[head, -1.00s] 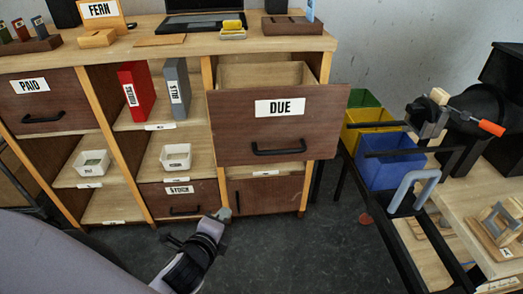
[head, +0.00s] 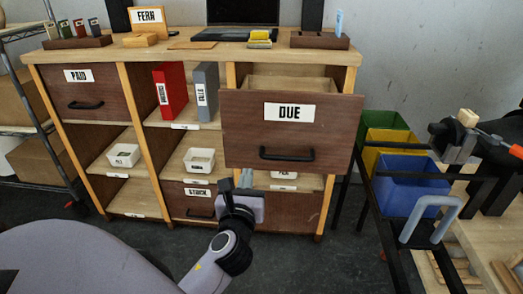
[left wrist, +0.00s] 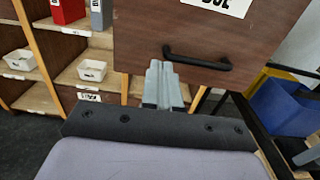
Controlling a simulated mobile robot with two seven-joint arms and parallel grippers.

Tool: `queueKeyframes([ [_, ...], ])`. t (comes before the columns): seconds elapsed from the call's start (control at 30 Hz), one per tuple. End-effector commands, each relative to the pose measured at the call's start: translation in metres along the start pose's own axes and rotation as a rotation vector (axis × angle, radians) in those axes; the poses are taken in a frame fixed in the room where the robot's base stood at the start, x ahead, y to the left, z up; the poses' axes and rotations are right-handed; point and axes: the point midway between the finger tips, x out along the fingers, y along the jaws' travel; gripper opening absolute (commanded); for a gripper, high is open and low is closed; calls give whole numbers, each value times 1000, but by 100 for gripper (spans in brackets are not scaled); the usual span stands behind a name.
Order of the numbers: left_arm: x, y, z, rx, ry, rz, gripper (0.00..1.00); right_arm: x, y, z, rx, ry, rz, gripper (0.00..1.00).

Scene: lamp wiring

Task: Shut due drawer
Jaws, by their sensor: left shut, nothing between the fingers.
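The DUE drawer (head: 250,130) is pulled out of the top right of the wooden cabinet, its open top showing behind the brown front. Its black bar handle (head: 287,155) is low on the front. In the left wrist view, the drawer front (left wrist: 150,30) fills the upper middle, with its handle (left wrist: 197,60) ahead. My left gripper (head: 245,178) is shut and empty, below and left of the handle. In the left wrist view its fingertips (left wrist: 160,68) overlap the drawer's lower edge, left of the handle; I cannot tell whether they touch. My right gripper is not in view.
The PAID drawer (head: 105,95) and STOCK drawer (head: 180,203) are shut. Green, yellow and blue bins (head: 410,182) stand right of the cabinet, beside a workbench (head: 480,225). A laptop (head: 240,20) is on the cabinet top. The floor in front is clear.

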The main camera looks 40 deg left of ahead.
Motion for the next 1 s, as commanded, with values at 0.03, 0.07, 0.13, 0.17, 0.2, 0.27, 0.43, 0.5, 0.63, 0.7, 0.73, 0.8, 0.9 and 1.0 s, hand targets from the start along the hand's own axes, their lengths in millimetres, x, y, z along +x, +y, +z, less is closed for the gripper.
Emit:
queueKeyframes([
  [0.03,2,1,1,9,-4,4,0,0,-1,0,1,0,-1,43],
  [0.07,3,1,1,12,-5,5,0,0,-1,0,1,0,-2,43],
  [0.13,8,1,2,14,-6,5,0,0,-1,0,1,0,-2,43],
  [0.17,10,1,2,13,-7,4,0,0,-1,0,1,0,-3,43],
  [0.2,15,1,2,14,-7,5,0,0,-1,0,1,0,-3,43],
  [0.27,24,1,2,12,-8,5,0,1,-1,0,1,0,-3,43],
  [0.43,55,1,2,11,-7,5,0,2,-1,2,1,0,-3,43],
  [0.5,68,0,2,10,-7,4,0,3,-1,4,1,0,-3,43],
  [0.63,91,1,1,10,-6,4,0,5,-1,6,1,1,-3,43],
  [0.7,103,1,1,10,-5,4,0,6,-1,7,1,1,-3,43],
  [0.73,108,1,1,9,-5,5,0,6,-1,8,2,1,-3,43],
  [0.8,118,1,1,9,-6,4,0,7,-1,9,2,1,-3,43],
  [0.9,128,1,1,9,-4,4,0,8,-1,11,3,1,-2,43],
  [1.0,136,1,1,9,-4,3,0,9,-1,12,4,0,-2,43],
])
